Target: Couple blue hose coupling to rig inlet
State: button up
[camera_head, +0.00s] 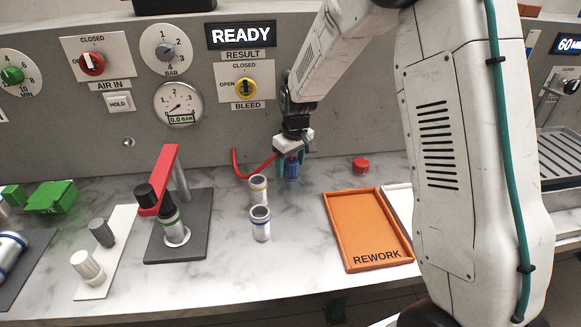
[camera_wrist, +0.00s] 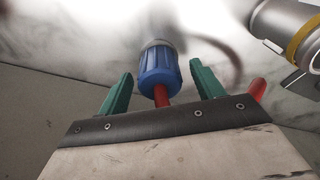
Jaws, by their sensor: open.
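The blue hose coupling (camera_head: 292,168) is a ribbed blue cylinder below my gripper (camera_head: 291,157), near the back wall. In the wrist view the coupling (camera_wrist: 160,72) lies between and partly beyond the two teal fingers of my gripper (camera_wrist: 162,71). The fingers are open, with a visible gap on each side of it. The red hose (camera_head: 251,168) curves to the left along the bench; a red part (camera_wrist: 161,96) also shows behind the coupling in the wrist view. I cannot tell for sure which fitting is the rig inlet.
Two metal castings, one yellow-ringed (camera_head: 258,188) and one blue-ringed (camera_head: 261,223), stand left of my gripper. A red-armed clamp stand (camera_head: 171,165) holds a green-ringed one. The orange REWORK tray (camera_head: 340,232) and a red cap (camera_head: 361,166) are on the right.

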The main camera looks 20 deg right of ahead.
jog(key=c, duration=1.1)
jog(key=shift+r, duration=0.1)
